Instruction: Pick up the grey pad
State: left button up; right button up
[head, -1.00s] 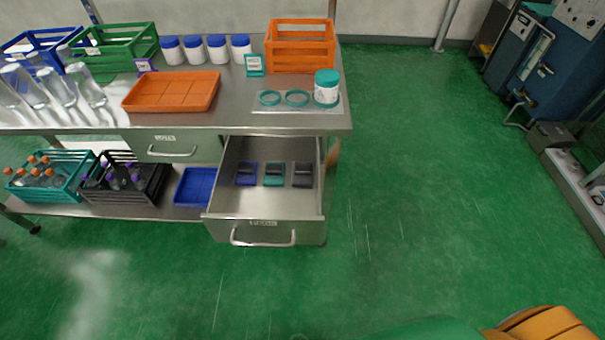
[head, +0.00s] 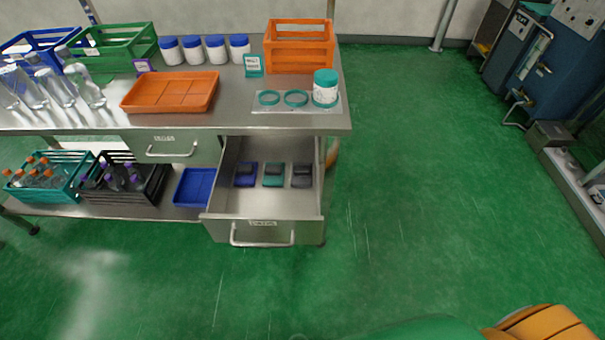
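Three small pads lie side by side in the open drawer (head: 262,206) below the steel bench. The grey pad (head: 302,176) is the rightmost, near the drawer's right wall. A teal pad (head: 273,175) lies in the middle and a blue pad (head: 246,175) on the left. Each has a darker raised part on top. Neither of my grippers is in the head view, and nothing touches the pads.
The bench top (head: 228,122) overhangs the back of the drawer. It carries an orange tray (head: 170,91), an orange crate (head: 299,46) and a teal-lidded jar (head: 326,88). A blue tray (head: 195,187) sits on the lower shelf left of the drawer. The green floor in front is clear.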

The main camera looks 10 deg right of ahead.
aim_at(301, 175)
jog(key=i+l+u, duration=0.2)
jog(key=l, duration=0.3)
jog(key=i+l+u, duration=0.2)
jog(key=l, duration=0.3)
jog(key=l+u, duration=0.15)
jog(key=l, duration=0.4)
jog(key=i+l+u, duration=0.2)
jog(key=l, duration=0.4)
